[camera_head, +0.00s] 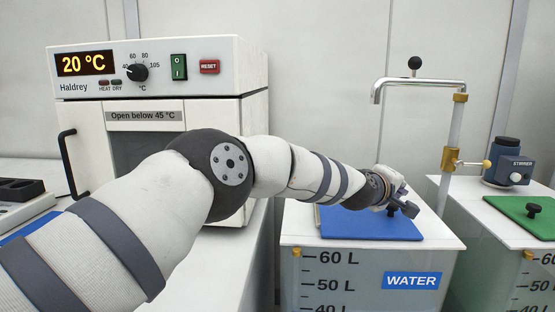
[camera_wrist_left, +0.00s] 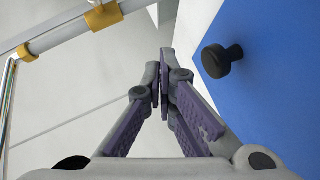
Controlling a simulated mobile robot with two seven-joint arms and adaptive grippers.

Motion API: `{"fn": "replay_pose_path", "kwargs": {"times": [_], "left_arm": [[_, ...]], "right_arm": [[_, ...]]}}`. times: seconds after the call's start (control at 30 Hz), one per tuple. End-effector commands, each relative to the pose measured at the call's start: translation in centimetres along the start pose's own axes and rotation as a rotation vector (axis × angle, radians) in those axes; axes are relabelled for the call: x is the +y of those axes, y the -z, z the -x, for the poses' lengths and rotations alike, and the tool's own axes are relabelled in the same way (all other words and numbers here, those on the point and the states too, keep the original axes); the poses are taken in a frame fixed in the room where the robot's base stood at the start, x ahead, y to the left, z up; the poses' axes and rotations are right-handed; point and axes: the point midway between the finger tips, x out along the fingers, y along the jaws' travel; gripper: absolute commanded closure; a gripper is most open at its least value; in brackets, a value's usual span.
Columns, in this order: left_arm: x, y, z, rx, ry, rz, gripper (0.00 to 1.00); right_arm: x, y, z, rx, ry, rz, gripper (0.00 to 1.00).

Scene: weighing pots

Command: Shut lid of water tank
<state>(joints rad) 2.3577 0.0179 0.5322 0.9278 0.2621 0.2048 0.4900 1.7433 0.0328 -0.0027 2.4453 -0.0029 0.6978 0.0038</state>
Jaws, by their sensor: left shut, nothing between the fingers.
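The water tank (camera_head: 340,271) is a clear box with a litre scale and a blue WATER label, at the lower middle right of the head view. Its blue lid (camera_head: 345,228) appears to lie flat on the tank's top, partly hidden by my left arm. The lid also shows in the left wrist view (camera_wrist_left: 262,85), with its black knob (camera_wrist_left: 221,60) standing up from it. My left gripper (camera_head: 396,204) is over the lid, close to the knob. Its fingers (camera_wrist_left: 163,65) are shut and empty, and the knob is beside them, apart from them in the wrist view. My right gripper is not in view.
A metal tap pipe (camera_head: 452,130) with brass fittings stands behind the tank on the right. A second tank with a green lid (camera_head: 530,216) and a stirrer (camera_head: 508,163) are further right. A drying oven (camera_head: 225,70) stands on the left bench.

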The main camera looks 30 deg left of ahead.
Motion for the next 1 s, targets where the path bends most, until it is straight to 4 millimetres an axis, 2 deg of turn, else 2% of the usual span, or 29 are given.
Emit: {"fn": "replay_pose_path", "kwargs": {"times": [0.03, 0.33, 0.87, 1.0], "left_arm": [[-0.68, -0.35, -0.36, -0.001, 0.003, 0.002, 1.00], [-1.46, -1.03, -0.99, 0.000, 0.001, 0.002, 1.00], [-1.42, -1.09, -1.02, 0.000, -0.001, 0.001, 1.00], [-0.74, -0.96, -0.64, 0.001, -0.003, 0.000, 1.00]], "right_arm": [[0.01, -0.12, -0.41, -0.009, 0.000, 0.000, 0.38], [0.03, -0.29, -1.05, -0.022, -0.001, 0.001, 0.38], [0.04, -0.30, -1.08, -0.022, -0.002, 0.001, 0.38], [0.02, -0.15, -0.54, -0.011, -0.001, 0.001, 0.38]]}}
